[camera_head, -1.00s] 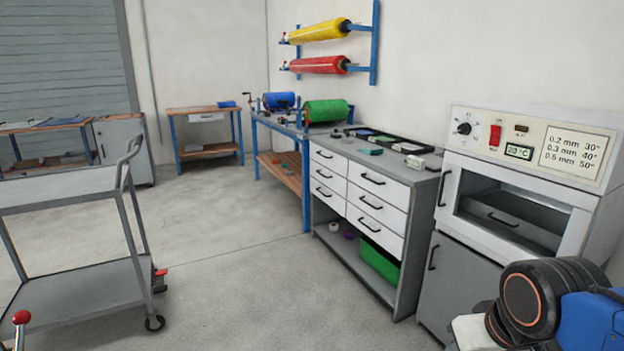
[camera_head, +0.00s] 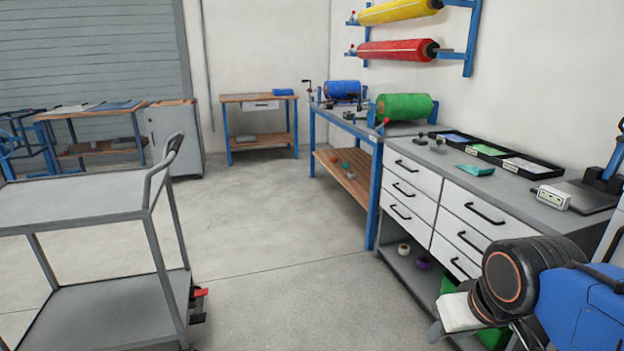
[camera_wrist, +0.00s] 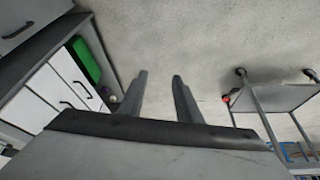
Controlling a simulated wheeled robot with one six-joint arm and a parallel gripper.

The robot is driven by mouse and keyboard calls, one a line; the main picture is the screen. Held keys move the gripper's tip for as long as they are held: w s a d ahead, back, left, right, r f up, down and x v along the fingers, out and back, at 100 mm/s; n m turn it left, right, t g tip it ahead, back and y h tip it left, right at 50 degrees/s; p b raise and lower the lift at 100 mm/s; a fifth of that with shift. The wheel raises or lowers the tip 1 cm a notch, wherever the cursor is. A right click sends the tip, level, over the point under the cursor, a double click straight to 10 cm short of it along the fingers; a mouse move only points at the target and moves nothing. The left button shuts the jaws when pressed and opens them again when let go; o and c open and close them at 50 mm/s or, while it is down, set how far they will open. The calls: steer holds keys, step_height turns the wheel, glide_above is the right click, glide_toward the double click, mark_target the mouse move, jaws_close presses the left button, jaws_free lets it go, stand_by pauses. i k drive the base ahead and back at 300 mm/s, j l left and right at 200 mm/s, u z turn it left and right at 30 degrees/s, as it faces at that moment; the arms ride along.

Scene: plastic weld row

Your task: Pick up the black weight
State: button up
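I cannot pick out the black weight with certainty. Small dark items (camera_head: 420,141) lie on the grey counter (camera_head: 560,222) near its far end, too small to identify. In the wrist view the two fingers of my gripper (camera_wrist: 160,76) stand apart with only bare floor between them. The gripper is open and empty. In the head view my arm fills the lower right and hides part of the drawer unit; the fingers cannot be made out there.
A grey trolley (camera_head: 75,205) stands at left. A black tray (camera_head: 490,152), teal item (camera_head: 474,170) and white device (camera_head: 553,198) are on the counter. A blue-framed bench (camera_head: 345,123) with a green roll (camera_head: 404,107) stands beyond. The floor (camera_head: 270,235) between is clear.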

mark_target(419, 142)
steer(key=i+z, duration=0.1)
steer(key=i, duration=0.75)
steer(key=i+j+z, duration=0.1)
steer(key=i, duration=0.75)
steer(key=j, duration=0.1)
